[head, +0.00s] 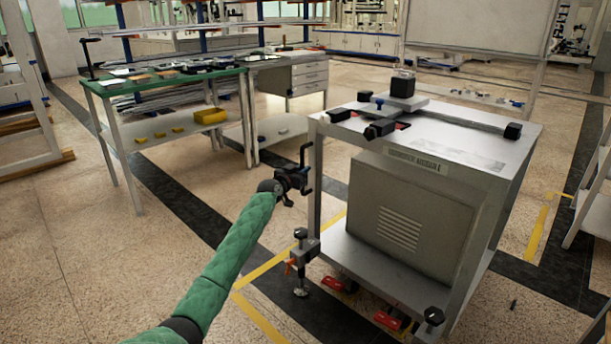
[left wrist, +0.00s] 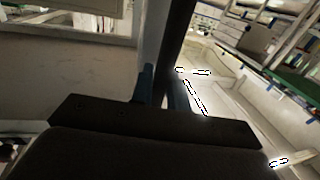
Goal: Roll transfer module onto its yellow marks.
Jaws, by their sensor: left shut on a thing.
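The transfer module (head: 420,160), a grey wheeled cart with an enclosed cabinet on its lower shelf, stands at centre right. My left gripper (head: 296,180) is at the module's left side, shut on a dark upright handle (head: 304,160). The left wrist view shows the dark bar (left wrist: 173,45) between the fingers. Yellow floor marks show left of the module (head: 262,318) and to its right (head: 537,233). The module's near left corner reaches over the left mark, and its base hides part of the marks. My right gripper is not in view.
Red pedals (head: 387,321) and a screw foot (head: 301,290) sit low on the module. A green-topped workbench (head: 160,84) with shelf stands at left. A white frame (head: 592,205) stands close at right. Open floor (head: 90,250) lies at front left.

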